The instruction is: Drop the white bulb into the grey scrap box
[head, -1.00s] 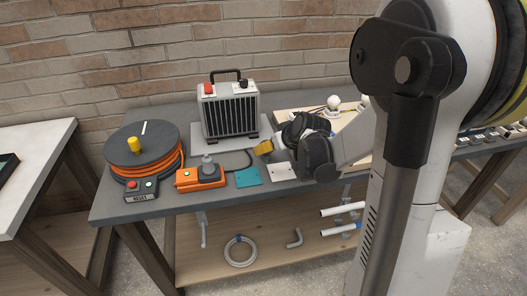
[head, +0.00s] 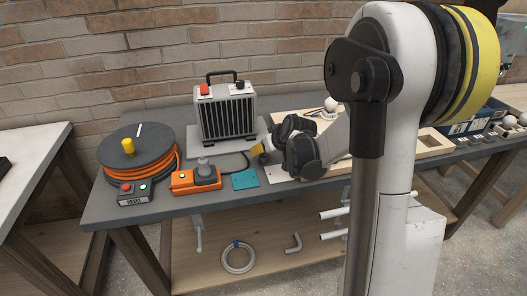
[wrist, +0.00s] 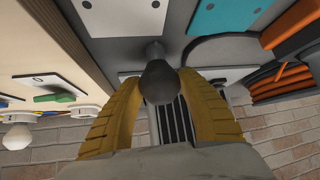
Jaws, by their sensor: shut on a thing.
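My gripper (wrist: 160,105) has yellow fingers on both sides of a dark grey bulb (wrist: 160,83), shut on it; its narrow neck points away from me. In the head view my gripper (head: 259,150) hangs over the bench before the caged heater, its tip mostly hidden. A white bulb (head: 331,104) stands in a round holder on the pale wooden board, behind my gripper; a white bulb (wrist: 17,137) also shows at the left of the wrist view. A dark grey-blue box (head: 463,127) with a white label stands at the right; I cannot tell whether it is the scrap box.
The caged heater (head: 227,113) stands behind my gripper. An orange switch box (head: 196,180) with a grey knob, a cable reel (head: 138,155) and a teal plate (head: 245,180) lie to the left. More round-topped items (head: 509,122) stand at the far right.

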